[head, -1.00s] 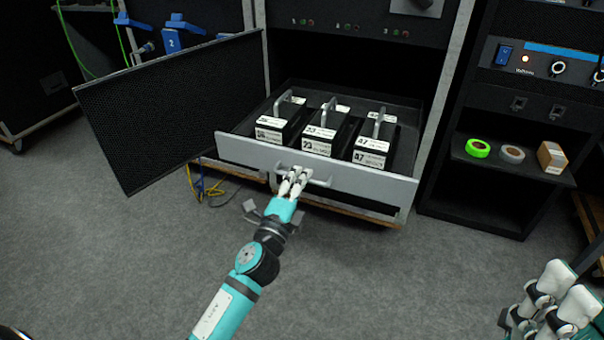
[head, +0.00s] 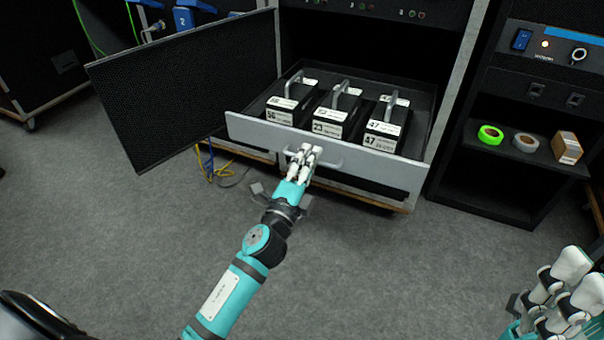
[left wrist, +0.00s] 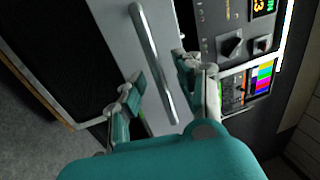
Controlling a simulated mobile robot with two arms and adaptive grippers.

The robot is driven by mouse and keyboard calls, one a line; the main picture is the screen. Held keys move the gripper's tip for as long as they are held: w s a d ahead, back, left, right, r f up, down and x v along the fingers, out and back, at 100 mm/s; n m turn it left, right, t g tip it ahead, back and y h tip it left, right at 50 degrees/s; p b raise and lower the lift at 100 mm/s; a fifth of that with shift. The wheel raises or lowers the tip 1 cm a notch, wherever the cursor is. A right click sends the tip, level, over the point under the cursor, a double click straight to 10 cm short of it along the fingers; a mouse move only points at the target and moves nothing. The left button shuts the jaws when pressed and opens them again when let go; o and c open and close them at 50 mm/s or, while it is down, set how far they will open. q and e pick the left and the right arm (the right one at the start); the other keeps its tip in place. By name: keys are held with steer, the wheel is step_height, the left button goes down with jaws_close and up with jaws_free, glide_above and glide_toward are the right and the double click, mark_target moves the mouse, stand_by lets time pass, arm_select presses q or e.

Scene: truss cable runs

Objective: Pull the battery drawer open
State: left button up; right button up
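The battery drawer (head: 262,133) stands pulled out of the rack, its grey front facing me. It holds three black batteries with white labels, the middle one marked 23 (head: 333,118). My left gripper (head: 304,155) is at the bar handle (head: 333,163) on the drawer front. In the left wrist view the handle (left wrist: 152,62) runs between the two fingers of my left gripper (left wrist: 160,82), which stand apart with gaps beside the bar. My right gripper (head: 566,290) is at the lower right, its fingers apart and empty, away from the drawer.
A black mesh door (head: 180,92) stands swung open left of the drawer. A rack shelf at the right holds green tape (head: 490,135), grey tape (head: 525,142) and a small box (head: 567,147). Yellow and blue cables (head: 212,165) lie by the rack's foot. The front floor is clear.

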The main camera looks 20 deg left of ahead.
arm_select(q)
steer(key=s+f, duration=0.2)
steer(key=s, duration=0.9)
steer(key=shift+s+a+f, duration=0.15)
